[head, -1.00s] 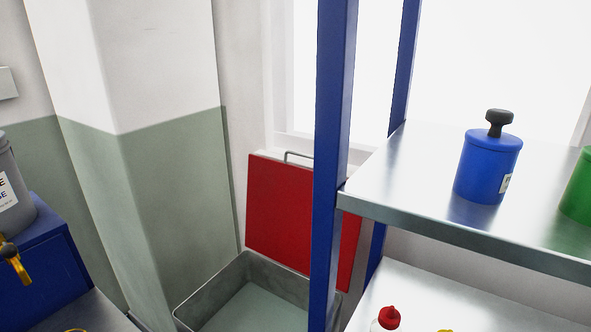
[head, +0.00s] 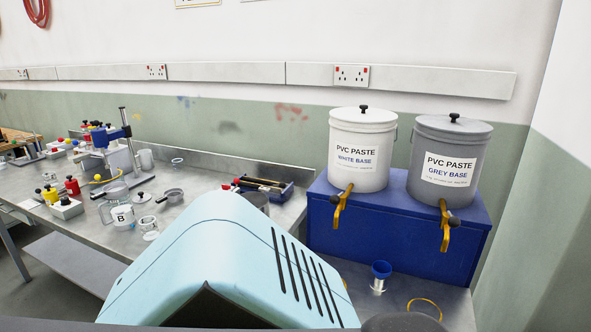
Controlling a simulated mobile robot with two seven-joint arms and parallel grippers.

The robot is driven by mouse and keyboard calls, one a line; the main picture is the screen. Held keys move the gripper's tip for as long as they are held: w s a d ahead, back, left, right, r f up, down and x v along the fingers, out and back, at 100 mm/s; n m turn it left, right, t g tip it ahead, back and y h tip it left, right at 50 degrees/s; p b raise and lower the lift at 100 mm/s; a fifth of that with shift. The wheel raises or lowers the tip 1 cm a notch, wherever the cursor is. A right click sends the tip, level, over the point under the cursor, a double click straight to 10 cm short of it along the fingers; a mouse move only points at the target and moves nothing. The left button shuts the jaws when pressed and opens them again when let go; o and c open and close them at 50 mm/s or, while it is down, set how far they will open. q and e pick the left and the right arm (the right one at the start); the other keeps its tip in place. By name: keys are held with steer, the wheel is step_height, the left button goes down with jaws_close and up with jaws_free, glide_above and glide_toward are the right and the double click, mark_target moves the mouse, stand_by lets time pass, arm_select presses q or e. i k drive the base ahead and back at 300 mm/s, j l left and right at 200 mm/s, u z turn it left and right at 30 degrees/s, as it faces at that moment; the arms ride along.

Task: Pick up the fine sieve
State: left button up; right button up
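I cannot clearly pick out the fine sieve in the head view. A small grey pan-like item with a handle (head: 172,196) lies on the metal bench (head: 215,180) at centre left; I cannot tell whether it has a mesh. A blue cup-shaped piece on a silver foot (head: 380,271) stands on the bench in front of the blue stand, and its inside is too small to read. Neither of my grippers is in view.
A pale-blue vented housing (head: 225,255) fills the lower centre and hides part of the bench. A white pail (head: 360,150) and a grey pail (head: 445,160) with yellow taps stand on a blue stand (head: 345,222). Jars and fixtures crowd the left bench.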

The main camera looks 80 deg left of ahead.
mark_target(119, 183)
steer(key=k+j+u, duration=0.1)
steer(key=u, duration=2.9)
steer(key=k+l+u, duration=0.1)
steer(key=u, duration=0.65)
steer(key=i+j, duration=0.15)
steer(key=i, duration=0.3)
steer(key=i+j, duration=0.15)
steer(key=i, duration=0.3)
steer(key=i+j, duration=0.2)
steer(key=i, duration=0.25)
steer(key=z, duration=0.9)
